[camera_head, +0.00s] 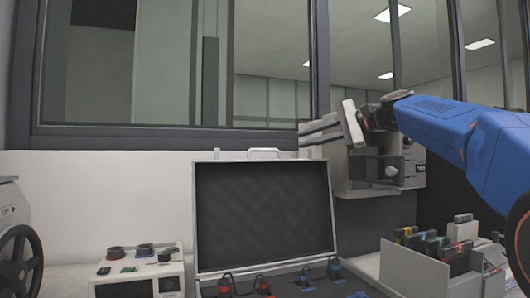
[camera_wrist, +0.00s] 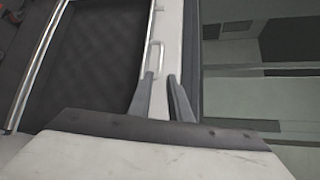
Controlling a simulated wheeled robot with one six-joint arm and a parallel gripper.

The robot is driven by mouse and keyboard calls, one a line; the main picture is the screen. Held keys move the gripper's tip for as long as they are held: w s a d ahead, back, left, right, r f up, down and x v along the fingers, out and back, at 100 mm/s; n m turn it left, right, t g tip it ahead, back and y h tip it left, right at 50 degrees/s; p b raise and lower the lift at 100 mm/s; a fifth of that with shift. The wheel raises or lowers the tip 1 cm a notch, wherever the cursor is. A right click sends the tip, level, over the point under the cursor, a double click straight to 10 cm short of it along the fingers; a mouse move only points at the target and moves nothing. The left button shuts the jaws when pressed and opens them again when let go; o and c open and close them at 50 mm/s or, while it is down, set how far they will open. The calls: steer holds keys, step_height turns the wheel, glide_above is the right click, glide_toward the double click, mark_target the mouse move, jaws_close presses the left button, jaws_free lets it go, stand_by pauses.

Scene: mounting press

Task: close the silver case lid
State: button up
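The silver case stands open at the centre of the head view. Its lid (camera_head: 264,215) is raised almost upright, with a dark padded inside and a thin silver rim. A silver handle (camera_head: 265,152) sits on the lid's top edge. My gripper (camera_head: 301,134) is above the lid's upper right corner, to the right of the handle, with its fingers pointing left. In the wrist view my gripper (camera_wrist: 160,76) shows a gap between its fingers and nothing held. There the handle (camera_wrist: 154,56) appears just beyond the fingertips. I cannot tell whether they touch it.
The case's lower part holds several dark connectors (camera_head: 264,285), cut off by the frame's bottom. A white device with knobs (camera_head: 140,265) stands left, with a handwheel (camera_head: 18,262) farther left. A white bin (camera_head: 412,270) with coloured items stands right. A grey wall unit (camera_head: 395,172) is behind my gripper.

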mark_target(268, 150)
steer(key=x, duration=1.4)
steer(key=shift+w+a+f, duration=0.15)
steer(key=shift+a+f, duration=0.05)
steer(key=shift+a, duration=0.1)
steer(key=shift+c, duration=0.4)
jaws_close()
